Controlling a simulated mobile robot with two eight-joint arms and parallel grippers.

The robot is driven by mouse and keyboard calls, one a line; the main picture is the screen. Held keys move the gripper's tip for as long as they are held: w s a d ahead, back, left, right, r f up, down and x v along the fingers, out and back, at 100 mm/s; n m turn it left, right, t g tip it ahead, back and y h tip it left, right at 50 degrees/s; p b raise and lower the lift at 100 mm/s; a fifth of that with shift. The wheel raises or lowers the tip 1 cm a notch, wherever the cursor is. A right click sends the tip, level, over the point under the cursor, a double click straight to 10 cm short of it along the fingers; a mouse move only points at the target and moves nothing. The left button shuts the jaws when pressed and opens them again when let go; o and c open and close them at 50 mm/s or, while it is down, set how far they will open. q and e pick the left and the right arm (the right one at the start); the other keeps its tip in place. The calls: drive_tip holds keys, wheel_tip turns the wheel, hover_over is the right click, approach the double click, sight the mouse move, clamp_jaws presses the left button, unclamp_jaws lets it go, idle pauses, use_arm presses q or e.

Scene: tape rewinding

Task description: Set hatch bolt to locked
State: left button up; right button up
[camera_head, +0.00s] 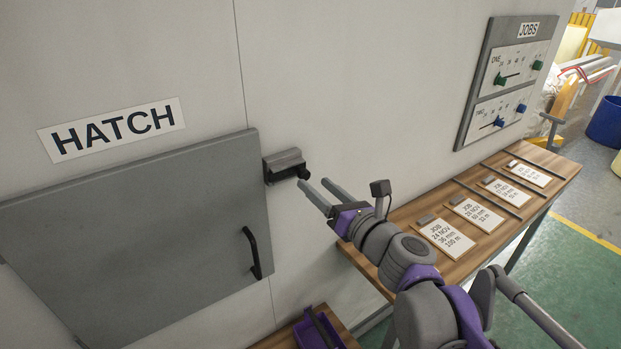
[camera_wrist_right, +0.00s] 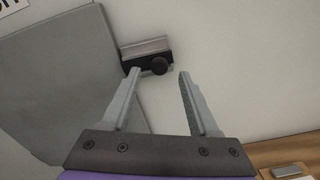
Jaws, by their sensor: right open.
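The grey hatch door (camera_head: 150,230) sits flush in the wall, with a black handle (camera_head: 252,252) near its right edge. The hatch bolt (camera_head: 285,164) is a small grey housing with a black knob (camera_head: 304,173), on the wall at the door's upper right edge. The bolt (camera_wrist_right: 146,50) and its dark round knob (camera_wrist_right: 159,66) also show in the right wrist view. My right gripper (camera_head: 318,186) is open, its two fingers pointing at the knob from the right. In the wrist view the knob lies just beyond and between the fingertips (camera_wrist_right: 160,74), with nothing held. My left gripper is out of view.
A HATCH sign (camera_head: 112,130) is above the door. A wooden shelf (camera_head: 400,215) with several job cards runs along the wall at right, below a JOBS panel (camera_head: 506,80) with sliders. A purple tray (camera_head: 318,330) is at the bottom. The wall around the bolt is clear.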

sight(306, 177)
drive_tip(key=shift+x, duration=1.7)
clamp_jaws()
